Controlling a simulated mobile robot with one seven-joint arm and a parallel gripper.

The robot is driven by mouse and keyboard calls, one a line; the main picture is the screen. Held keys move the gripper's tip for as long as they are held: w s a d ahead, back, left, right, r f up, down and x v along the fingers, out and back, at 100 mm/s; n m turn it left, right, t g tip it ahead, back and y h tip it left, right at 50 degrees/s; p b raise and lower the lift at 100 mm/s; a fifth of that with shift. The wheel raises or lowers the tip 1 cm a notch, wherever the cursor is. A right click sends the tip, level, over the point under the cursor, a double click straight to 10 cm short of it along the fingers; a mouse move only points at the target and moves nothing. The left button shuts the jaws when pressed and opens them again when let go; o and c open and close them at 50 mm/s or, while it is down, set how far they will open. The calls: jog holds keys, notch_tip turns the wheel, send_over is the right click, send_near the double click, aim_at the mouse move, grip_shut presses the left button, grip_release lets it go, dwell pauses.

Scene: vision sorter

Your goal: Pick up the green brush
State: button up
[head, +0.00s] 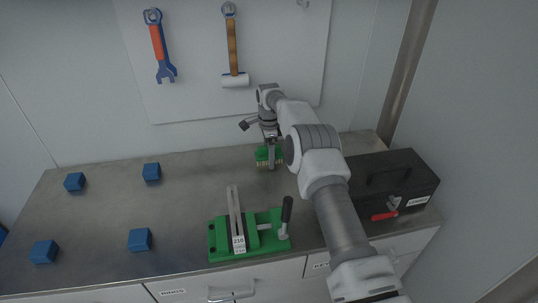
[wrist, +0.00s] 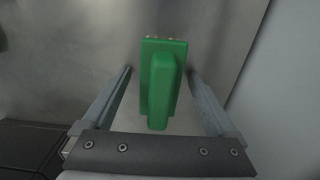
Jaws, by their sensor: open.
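The green brush (head: 263,156) lies on the grey metal worktop (head: 110,205) towards the back, partly hidden by my gripper in the head view. In the wrist view the green brush (wrist: 162,80) shows its flat green back and raised handle, with a few bristle tips at its far edge. My gripper (wrist: 160,72) is open. Its two fingers stand on the left and right sides of the brush, with a gap on each side. In the head view my gripper (head: 271,160) points down at the brush.
A green clamp fixture (head: 217,240) with a black-handled lever stands at the front middle. A black toolbox (head: 405,180) with a red latch is at the right. Several blue blocks (head: 139,239) lie on the left. A wrench (head: 160,45) and a hammer (head: 232,50) hang on the back board.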

grip_shut()
dwell(0.4)
jog(key=shift+r, duration=0.2)
jog(key=shift+r, duration=0.25)
notch_tip(320, 180, up, 4)
jog(key=shift+f+b, duration=0.2)
jog(key=shift+b, duration=0.1)
jog(key=s+d+r+b, duration=0.1)
jog(key=s+d+r, duration=0.4)
jog(key=d, duration=0.5)
jog(key=shift+s+r+b, duration=0.35)
jog(key=shift+r, duration=0.45)
jog(key=shift+d, duration=0.1)
jog(key=c, duration=0.7)
grip_release()
jog(key=c, duration=0.6)
